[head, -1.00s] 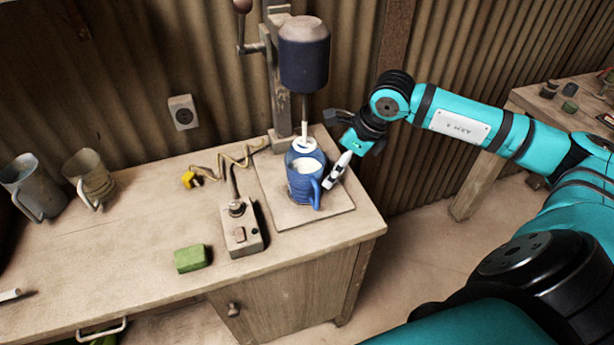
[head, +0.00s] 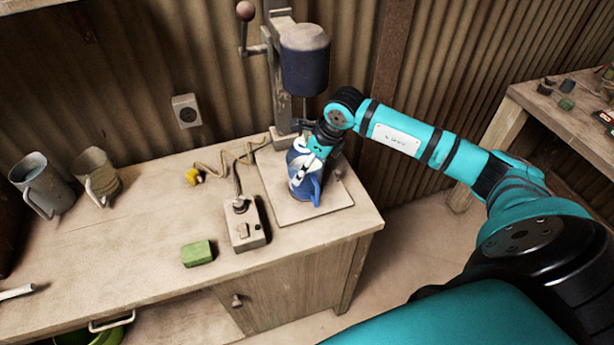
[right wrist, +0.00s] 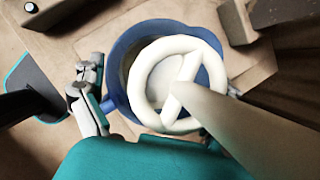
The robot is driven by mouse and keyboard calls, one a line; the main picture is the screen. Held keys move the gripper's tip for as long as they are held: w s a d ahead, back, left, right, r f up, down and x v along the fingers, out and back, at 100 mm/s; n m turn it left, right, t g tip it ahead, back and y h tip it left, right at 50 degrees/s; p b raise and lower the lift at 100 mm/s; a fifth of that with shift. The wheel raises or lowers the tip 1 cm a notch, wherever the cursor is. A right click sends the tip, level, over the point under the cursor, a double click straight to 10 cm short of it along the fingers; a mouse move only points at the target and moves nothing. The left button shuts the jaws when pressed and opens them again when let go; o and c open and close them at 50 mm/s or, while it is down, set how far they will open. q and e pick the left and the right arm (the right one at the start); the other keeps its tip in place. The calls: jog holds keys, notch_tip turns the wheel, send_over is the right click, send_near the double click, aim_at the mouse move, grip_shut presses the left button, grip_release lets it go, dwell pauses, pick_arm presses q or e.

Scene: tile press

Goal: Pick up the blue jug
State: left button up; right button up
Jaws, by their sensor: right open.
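The blue jug (head: 302,190) stands upright on the base plate of a press-like stand at the back right of the bench. My right gripper (head: 314,163) is at the jug from above and partly hides it. In the right wrist view the jug (right wrist: 126,46) lies between the two open fingers (right wrist: 165,95), one on each side of it. I cannot tell whether either finger touches it. A white ring-shaped paddle (right wrist: 150,82) on a rod covers much of the jug's mouth in that view. My left gripper is not in view.
The press stand's dark motor head (head: 304,58) hangs above the jug. A control box (head: 242,225) and a green block (head: 197,253) lie left of the plate (head: 335,196). A grey mug (head: 45,184) and a tan mug (head: 95,174) stand far left.

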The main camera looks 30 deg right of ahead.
jog(key=c, duration=1.3)
jog(key=shift+r, duration=0.1)
jog(key=shift+c, duration=0.5)
jog(key=shift+d, duration=0.1)
